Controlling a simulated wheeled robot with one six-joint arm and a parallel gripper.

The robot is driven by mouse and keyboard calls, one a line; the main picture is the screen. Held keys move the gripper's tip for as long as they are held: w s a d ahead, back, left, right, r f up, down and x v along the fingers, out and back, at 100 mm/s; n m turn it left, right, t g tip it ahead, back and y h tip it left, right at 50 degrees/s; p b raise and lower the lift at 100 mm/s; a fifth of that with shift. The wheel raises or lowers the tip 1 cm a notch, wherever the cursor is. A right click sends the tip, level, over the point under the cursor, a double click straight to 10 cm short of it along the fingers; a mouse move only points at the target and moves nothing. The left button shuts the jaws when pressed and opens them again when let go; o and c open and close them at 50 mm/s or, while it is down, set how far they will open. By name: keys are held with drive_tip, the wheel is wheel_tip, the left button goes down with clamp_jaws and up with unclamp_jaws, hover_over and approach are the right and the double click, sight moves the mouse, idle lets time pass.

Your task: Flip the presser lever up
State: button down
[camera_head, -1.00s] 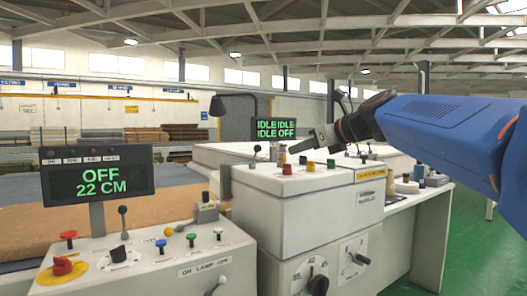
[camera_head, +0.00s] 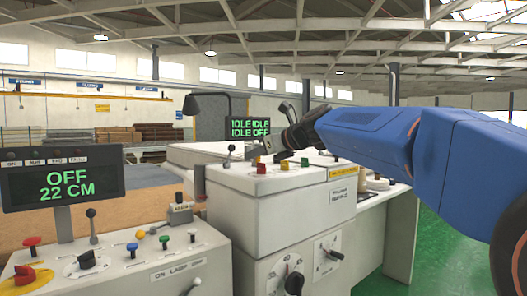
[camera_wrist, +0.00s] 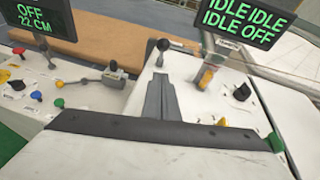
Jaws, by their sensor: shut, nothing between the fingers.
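A lever with a black ball knob (camera_head: 230,150) stands roughly upright on the machine's white top. The wrist view shows a black-knobbed lever (camera_wrist: 163,46) straight ahead of my fingertips. No label naming it the presser lever is readable. My gripper (camera_head: 262,154) is shut and empty, low over the white top, to the right of that lever. In the wrist view my gripper (camera_wrist: 158,78) has its grey fingers together, pointing toward the lever's base. I cannot tell whether they touch it. Another black-knobbed lever (camera_head: 91,213) stands on the front left console.
A display reading OFF 22 CM (camera_head: 65,178) rises from the left console. Red, yellow and green buttons (camera_head: 284,165) lie below my gripper. Green floor is free at the right.

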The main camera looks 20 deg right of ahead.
sight(230, 154)
drive_tip(key=w, duration=0.1)
drive_tip(key=w+a, duration=0.1)
drive_tip(key=w, duration=0.1)
drive_tip(key=shift+w+a+r, duration=0.2)
drive_tip(key=shift+a, duration=0.2)
drive_tip(key=shift+w+a+r, duration=0.35)
drive_tip(key=shift+w+r, duration=0.05)
drive_tip(key=shift+w, duration=0.3)
drive_tip(key=shift+w+d+r, duration=0.1)
drive_tip(key=shift+r, duration=0.05)
